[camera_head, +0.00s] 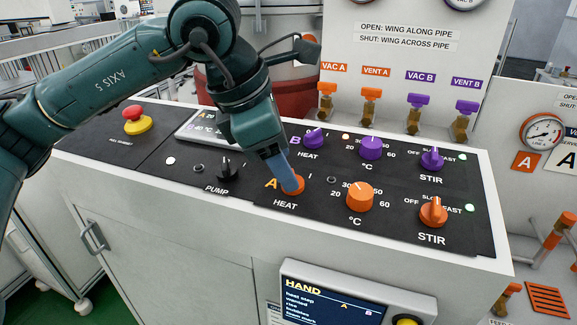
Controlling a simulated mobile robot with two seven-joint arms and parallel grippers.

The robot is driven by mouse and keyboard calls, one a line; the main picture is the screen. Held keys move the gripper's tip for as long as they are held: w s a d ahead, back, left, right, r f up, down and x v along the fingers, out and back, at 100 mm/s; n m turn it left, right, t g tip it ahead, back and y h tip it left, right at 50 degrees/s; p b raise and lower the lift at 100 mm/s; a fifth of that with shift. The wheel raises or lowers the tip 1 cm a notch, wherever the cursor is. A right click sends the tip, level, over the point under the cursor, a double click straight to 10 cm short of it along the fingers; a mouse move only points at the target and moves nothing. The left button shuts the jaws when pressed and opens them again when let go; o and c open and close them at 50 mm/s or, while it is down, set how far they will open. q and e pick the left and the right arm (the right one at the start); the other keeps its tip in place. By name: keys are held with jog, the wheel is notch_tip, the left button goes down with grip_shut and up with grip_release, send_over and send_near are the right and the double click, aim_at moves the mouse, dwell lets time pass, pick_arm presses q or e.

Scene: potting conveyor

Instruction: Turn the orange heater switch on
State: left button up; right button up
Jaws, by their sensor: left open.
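The orange heater switch (296,187) is the round knob above the word HEAT in row A of the black panel. It is partly hidden behind my left gripper's fingers. My left gripper (288,182) comes down from above with its bluish fingers at this knob. The gripper is open; I cannot tell whether the fingers touch the knob. The knob's pointer is hidden, so its setting cannot be read. My right gripper is not in view.
Close by are the orange temperature dial (359,197), the orange stir knob (433,212), the black pump switch (228,170) and the purple heat knob (314,138). A red emergency button (135,114) is at the left. A display (335,305) sits below the panel.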

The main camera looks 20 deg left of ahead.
pick_arm(q)
jog(key=shift+x, duration=1.35)
jog(key=shift+c, duration=0.3)
jog(key=c, duration=0.9)
